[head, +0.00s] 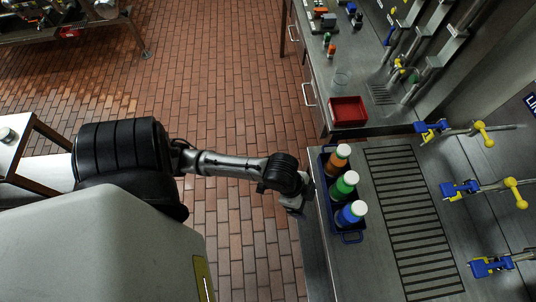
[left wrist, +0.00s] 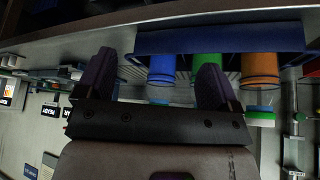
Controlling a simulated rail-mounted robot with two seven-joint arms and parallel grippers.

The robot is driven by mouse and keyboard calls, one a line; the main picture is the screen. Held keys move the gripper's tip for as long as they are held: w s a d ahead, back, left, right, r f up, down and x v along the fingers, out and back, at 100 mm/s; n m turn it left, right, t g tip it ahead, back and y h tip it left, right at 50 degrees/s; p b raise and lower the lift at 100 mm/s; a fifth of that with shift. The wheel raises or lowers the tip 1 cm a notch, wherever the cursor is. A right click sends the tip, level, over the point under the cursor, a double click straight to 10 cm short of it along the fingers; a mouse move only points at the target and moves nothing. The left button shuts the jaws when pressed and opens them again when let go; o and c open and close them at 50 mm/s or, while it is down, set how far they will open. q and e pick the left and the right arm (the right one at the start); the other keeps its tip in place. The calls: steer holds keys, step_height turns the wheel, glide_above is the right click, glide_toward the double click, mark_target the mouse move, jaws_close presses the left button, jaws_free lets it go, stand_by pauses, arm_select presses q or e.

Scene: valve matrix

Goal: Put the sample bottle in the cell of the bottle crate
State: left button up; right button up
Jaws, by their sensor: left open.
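A dark blue bottle crate (head: 326,203) stands along the counter's near edge in the head view. Three white-capped bottles stand upright in a row in it: an orange one (head: 338,160), a green one (head: 344,186) and a blue one (head: 350,214). The frames do not show which is the sample bottle. My left gripper (head: 297,207) is beside the crate's left side, apart from the bottles. In the left wrist view, its open fingers (left wrist: 157,62) have nothing between them. The blue bottle (left wrist: 162,67) shows beyond the gap; one finger partly covers the green bottle (left wrist: 206,65).
A slotted drain grate (head: 410,215) lies right of the crate. A red tray (head: 348,111) sits on the counter behind it. Blue and yellow valves (head: 462,189) stick out from the right wall. Open brick floor (head: 230,90) lies left of the counter.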

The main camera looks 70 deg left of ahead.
arm_select(q)
steer(key=s+a+f+n+g+y, duration=0.1)
steer(key=s+n+y, duration=0.2)
steer(key=s, duration=0.7)
steer(key=n, duration=0.2)
steer(key=shift+s+a+f+n, duration=0.2)
steer(key=shift+a+f+n, duration=0.1)
steer(key=shift+f, duration=0.1)
stand_by(0.8)
